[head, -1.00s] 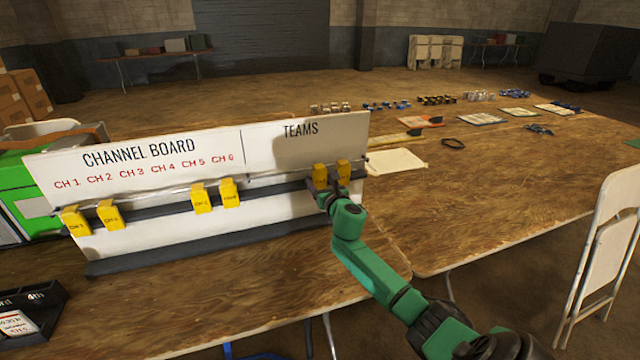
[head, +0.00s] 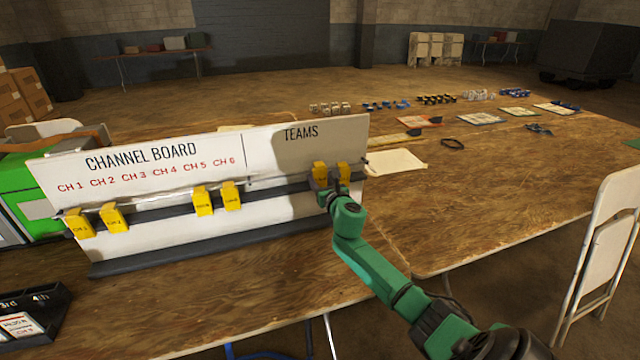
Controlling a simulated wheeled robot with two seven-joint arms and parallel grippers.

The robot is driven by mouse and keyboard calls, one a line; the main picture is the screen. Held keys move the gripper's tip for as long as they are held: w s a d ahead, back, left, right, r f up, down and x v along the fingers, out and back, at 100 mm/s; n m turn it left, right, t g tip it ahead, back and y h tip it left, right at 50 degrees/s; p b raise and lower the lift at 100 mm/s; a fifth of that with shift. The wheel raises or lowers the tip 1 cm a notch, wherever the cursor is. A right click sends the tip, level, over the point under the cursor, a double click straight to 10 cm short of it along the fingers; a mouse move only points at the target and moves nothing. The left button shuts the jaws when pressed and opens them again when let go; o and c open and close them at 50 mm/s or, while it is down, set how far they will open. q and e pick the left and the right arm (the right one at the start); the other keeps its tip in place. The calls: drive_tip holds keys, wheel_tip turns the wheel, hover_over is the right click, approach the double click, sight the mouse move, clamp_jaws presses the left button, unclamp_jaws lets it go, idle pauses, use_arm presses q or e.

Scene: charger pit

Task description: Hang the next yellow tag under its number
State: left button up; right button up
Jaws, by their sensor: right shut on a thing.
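The channel board (head: 270,150) stands on the wooden table, with red labels CH 1 to CH 6 on the left and TEAMS on the right. Under the channel labels, yellow tags hang on the dark rail: two at the left end (head: 79,224) (head: 114,218) and two further right (head: 203,202) (head: 231,196). Two more yellow tags are under TEAMS, a left one (head: 320,172) and a right one (head: 344,172). My right gripper (head: 328,190) is at this pair, shut on what looks like the left tag; its fingertips are small and partly hidden. My left gripper is out of view.
A black card holder (head: 45,310) stands at the front left. A green case (head: 40,190) is behind the board's left end. Sheets (head: 395,162) and small items lie at the back. A folding chair (head: 610,240) is at the right. The table's right middle is clear.

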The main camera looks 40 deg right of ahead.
drive_tip(key=v, duration=0.2)
drive_tip(key=p+v, duration=0.1)
drive_tip(key=v, duration=0.2)
drive_tip(key=shift+f, duration=0.25)
drive_tip(key=p, duration=0.1)
approach(321, 181)
drive_tip(key=shift+w+f, duration=0.15)
drive_tip(key=shift+f, duration=0.1)
drive_tip(key=shift+a+f, duration=0.1)
